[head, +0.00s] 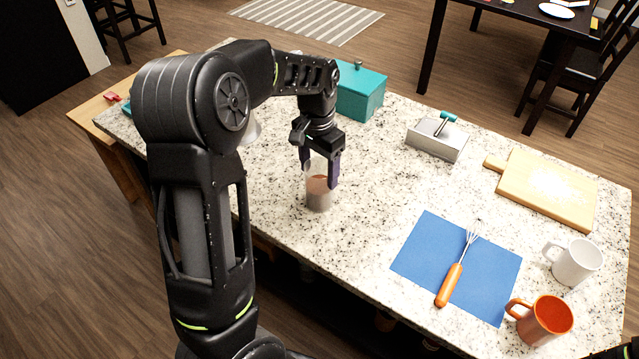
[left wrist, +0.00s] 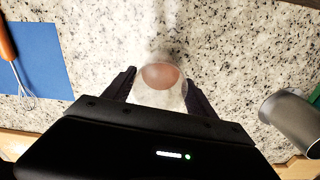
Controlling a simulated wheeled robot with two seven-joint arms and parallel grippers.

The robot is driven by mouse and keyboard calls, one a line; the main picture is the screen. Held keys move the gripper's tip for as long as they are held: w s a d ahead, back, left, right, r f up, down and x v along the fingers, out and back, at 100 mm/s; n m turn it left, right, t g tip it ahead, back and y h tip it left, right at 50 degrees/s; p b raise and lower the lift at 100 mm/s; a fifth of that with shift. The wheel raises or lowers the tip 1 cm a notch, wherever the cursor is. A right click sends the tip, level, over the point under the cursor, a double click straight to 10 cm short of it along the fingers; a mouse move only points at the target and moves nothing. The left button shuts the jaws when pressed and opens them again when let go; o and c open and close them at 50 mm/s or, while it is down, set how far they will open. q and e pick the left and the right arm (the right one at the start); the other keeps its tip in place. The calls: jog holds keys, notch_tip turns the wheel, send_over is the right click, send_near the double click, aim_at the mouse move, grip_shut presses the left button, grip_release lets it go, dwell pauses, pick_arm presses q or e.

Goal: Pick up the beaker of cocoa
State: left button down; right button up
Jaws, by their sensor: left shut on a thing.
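The beaker of cocoa (head: 318,191) is a clear cylinder with brown contents, upright near the counter's front edge in the head view. My left gripper (head: 320,172) comes down over it from above and is shut on its sides. In the left wrist view the beaker (left wrist: 160,84) sits between the two dark fingers, its round brown cocoa surface showing. I cannot tell whether its base touches the counter.
The speckled counter (head: 370,170) is clear around the beaker. A blue mat (head: 425,250) with an orange-handled whisk (head: 452,280) lies to the right. A grey metal cup (left wrist: 292,120) shows in the wrist view.

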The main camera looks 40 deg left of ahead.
pick_arm(q)
notch_tip(320, 180, up, 10)
dwell(0.6)
dwell(0.4)
